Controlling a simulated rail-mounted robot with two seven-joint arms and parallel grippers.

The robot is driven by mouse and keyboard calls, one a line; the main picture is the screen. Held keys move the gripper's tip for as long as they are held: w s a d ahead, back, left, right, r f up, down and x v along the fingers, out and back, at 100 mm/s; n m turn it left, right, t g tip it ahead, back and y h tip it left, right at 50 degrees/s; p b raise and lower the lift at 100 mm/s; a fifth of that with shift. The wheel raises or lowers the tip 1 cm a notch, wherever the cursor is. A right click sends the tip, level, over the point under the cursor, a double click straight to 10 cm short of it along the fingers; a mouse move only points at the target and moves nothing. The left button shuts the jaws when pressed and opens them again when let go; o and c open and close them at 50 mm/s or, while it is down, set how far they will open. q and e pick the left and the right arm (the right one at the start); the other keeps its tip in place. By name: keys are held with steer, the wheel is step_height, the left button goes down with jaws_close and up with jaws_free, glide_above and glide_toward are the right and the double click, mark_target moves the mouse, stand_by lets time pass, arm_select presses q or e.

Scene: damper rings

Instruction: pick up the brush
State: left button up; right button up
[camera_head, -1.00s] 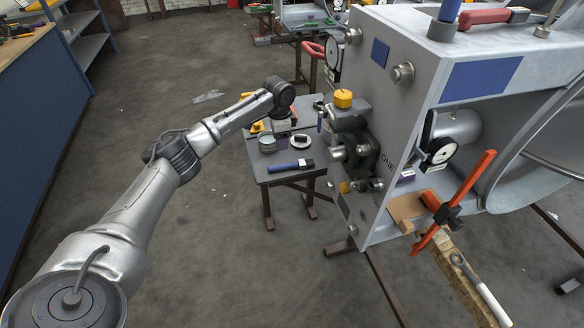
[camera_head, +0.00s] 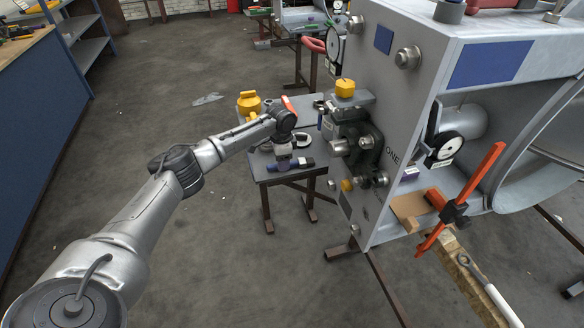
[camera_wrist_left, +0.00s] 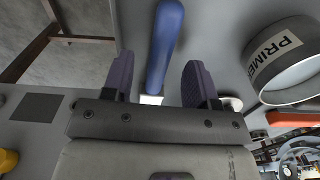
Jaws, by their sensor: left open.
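The brush (camera_head: 305,162) lies on the small grey table (camera_head: 270,181), with its blue handle partly hidden by my left gripper (camera_head: 284,162) in the head view. In the left wrist view the blue handle (camera_wrist_left: 166,35) runs lengthwise between the two dark fingers of my left gripper (camera_wrist_left: 158,72). The fingers are apart, with a gap on both sides of the handle. A small white part shows at the handle's near end, and the rest of the brush is hidden under the gripper body. My right gripper is in neither view.
A can marked PRIMER (camera_wrist_left: 278,62) stands right of the handle in the wrist view. A white ring-shaped thing (camera_head: 301,140) and a yellow object (camera_head: 249,103) are also on the table. The large grey machine housing (camera_head: 400,100) stands close on the table's right.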

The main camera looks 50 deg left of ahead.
arm_select(q)
steer(key=shift+f, duration=0.75)
jaws_close()
